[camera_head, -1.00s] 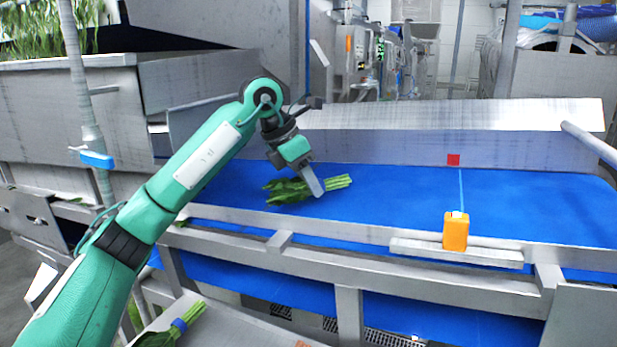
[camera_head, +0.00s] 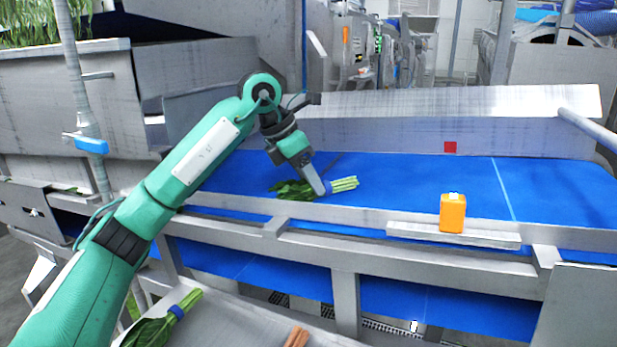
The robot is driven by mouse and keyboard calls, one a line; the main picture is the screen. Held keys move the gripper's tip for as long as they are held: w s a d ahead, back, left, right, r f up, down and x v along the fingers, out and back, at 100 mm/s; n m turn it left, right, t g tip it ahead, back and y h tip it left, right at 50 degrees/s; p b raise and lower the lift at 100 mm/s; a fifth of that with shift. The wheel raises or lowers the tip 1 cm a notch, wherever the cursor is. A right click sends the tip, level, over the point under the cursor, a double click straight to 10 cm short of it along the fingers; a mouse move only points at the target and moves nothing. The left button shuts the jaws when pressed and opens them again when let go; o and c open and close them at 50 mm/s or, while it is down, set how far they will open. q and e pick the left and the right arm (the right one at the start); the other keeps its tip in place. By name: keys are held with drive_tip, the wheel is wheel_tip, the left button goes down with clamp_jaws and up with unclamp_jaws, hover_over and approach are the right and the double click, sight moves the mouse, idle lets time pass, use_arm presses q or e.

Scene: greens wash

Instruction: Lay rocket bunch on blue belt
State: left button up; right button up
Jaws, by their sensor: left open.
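The rocket bunch (camera_head: 292,191) has dark green leaves to the left and pale green stems to the right. A blue band shows around its middle. It lies at the blue belt's (camera_head: 420,180) near side, by the metal rail. My left gripper (camera_head: 321,186) is open, pointing down over the bunch's middle. One finger covers part of the bunch, and I cannot tell whether it touches. My right gripper is out of view. Another banded green bunch (camera_head: 152,331) lies on a metal surface at the lower left.
An orange box (camera_head: 453,213) stands on a ledge of the metal rail (camera_head: 350,216) along the belt's near edge. Brown sticks (camera_head: 297,337) lie at the bottom. The belt is clear right of the bunch.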

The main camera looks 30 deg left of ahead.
use_arm(q)
drive_tip(key=b+v, duration=0.1)
drive_tip(key=v, duration=1)
drive_tip(key=shift+a+r, duration=0.2)
drive_tip(key=shift+r, duration=0.15)
